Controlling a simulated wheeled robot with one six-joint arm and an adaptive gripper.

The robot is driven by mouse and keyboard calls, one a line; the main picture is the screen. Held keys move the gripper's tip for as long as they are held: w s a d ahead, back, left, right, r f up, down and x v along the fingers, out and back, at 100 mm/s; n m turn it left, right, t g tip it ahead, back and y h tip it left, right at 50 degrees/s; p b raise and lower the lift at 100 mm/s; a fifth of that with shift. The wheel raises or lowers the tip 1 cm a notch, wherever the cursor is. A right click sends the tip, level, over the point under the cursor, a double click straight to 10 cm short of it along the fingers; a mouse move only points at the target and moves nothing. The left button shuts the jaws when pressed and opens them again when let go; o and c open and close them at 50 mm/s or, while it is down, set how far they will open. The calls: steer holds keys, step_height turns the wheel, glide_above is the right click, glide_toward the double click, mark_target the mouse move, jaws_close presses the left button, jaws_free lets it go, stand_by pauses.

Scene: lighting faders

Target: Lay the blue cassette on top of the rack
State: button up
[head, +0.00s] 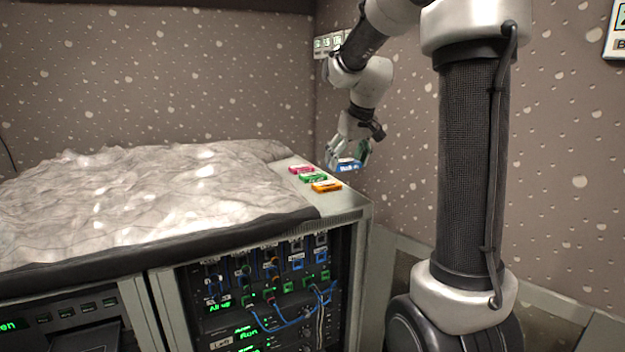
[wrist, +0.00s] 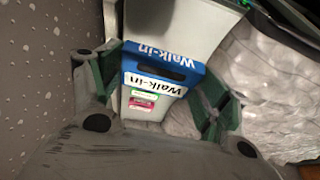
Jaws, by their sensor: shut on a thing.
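The blue cassette (head: 348,166), labelled "Walk-in", is held in my gripper (head: 351,152), at the right side of the rack top in the head view. It also shows in the wrist view (wrist: 165,66), between the green finger pads on its two sides. My gripper is shut on it. The rack (head: 345,206) has a pale grey top and a front full of modules and cables. The cassette looks raised, near the rack's right edge; the exact gap under it cannot be told.
A pink cassette (head: 301,169), a green cassette (head: 312,178) and an orange cassette (head: 326,187) lie in a row on the rack top. A crumpled, pale plastic sheet (head: 140,200) covers the surface to their left. A speckled wall (head: 400,180) stands close behind.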

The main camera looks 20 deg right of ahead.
mark_target(342, 200)
step_height(342, 200, down, 10)
steer(key=shift+w+r, duration=0.1)
stand_by(0.4)
steer(key=o, duration=1.1)
steer(key=s+v, duration=0.1)
steer(key=v, duration=1.2)
steer(key=s+a+f, duration=0.1)
steer(key=s+a, duration=0.1)
steer(key=s, duration=0.5)
steer(key=s+a+f, duration=0.1)
steer(key=s+a, duration=0.2)
steer(key=s, duration=0.5)
steer(key=s+a+f, duration=0.1)
steer(key=s+a, duration=0.1)
steer(key=s, duration=0.6)
steer(key=shift+s+a+f, duration=0.2)
steer(key=shift+a+f, duration=0.05)
